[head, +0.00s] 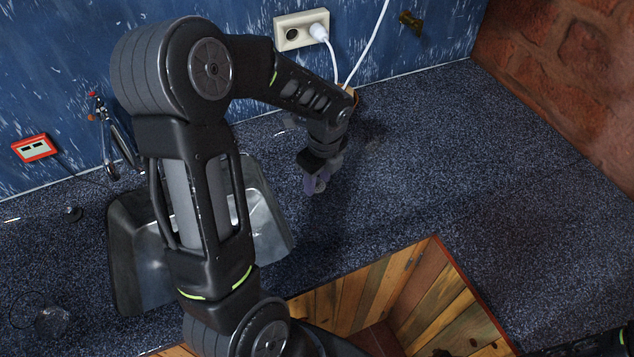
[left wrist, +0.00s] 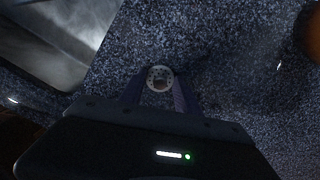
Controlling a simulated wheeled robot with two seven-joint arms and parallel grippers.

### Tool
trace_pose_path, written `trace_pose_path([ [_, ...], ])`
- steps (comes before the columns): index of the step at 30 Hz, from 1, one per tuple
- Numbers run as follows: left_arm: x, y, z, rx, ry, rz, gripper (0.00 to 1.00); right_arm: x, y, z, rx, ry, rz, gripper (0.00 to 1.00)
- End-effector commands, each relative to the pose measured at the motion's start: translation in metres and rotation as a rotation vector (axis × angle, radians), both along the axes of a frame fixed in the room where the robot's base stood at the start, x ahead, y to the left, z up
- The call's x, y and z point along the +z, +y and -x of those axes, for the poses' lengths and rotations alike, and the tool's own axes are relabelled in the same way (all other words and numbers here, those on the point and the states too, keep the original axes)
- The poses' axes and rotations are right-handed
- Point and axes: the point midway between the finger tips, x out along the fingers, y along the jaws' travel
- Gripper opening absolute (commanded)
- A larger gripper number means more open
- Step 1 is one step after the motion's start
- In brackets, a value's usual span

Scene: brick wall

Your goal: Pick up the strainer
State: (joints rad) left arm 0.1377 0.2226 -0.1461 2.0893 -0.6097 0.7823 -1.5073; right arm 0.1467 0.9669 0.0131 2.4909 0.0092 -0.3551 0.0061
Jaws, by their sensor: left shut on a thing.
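The strainer (left wrist: 160,78) is a small, round, pale metal piece with holes around its rim and a darker middle. In the left wrist view it sits between the two finger tips of my left gripper (left wrist: 161,88), which is shut on it. In the head view my left gripper (head: 318,184) points down over the dark speckled countertop, right of the sink. The strainer is hard to make out there, and its height above the counter is unclear.
A metal sink (head: 265,215) lies left of my gripper, partly behind my left arm. A tap (head: 118,135) stands behind it. A wood-lined opening (head: 400,290) is in front. A white plug (head: 320,32) and its cable are at the back wall. The right counter (head: 510,150) is clear.

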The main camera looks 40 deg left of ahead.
Motion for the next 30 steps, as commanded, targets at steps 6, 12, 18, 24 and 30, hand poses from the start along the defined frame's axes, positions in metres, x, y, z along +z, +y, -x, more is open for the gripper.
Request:
trace_pose_path([
  [6, 0.01, 0.0, -0.001, 0.001, -0.003, -0.002, 0.0, -0.001, 0.0, 0.0, 0.0, 0.0, 0.0, 0.36],
  [12, 0.043, 0.0, -0.002, 0.0, -0.006, -0.001, 0.0, -0.005, 0.0, -0.001, 0.001, -0.001, -0.001, 0.36],
  [18, 0.081, 0.0, -0.001, 0.0, -0.004, -0.001, 0.0, -0.009, 0.001, -0.001, 0.001, -0.004, -0.002, 0.36],
  [24, 0.099, 0.0, 0.0, 0.0, -0.001, 0.0, 0.0, -0.01, 0.001, -0.001, 0.002, -0.004, -0.003, 0.36],
  [30, 0.1, 0.0, 0.0, 0.0, 0.0, 0.0, 0.0, -0.009, 0.001, -0.001, 0.001, -0.004, -0.003, 0.36],
])
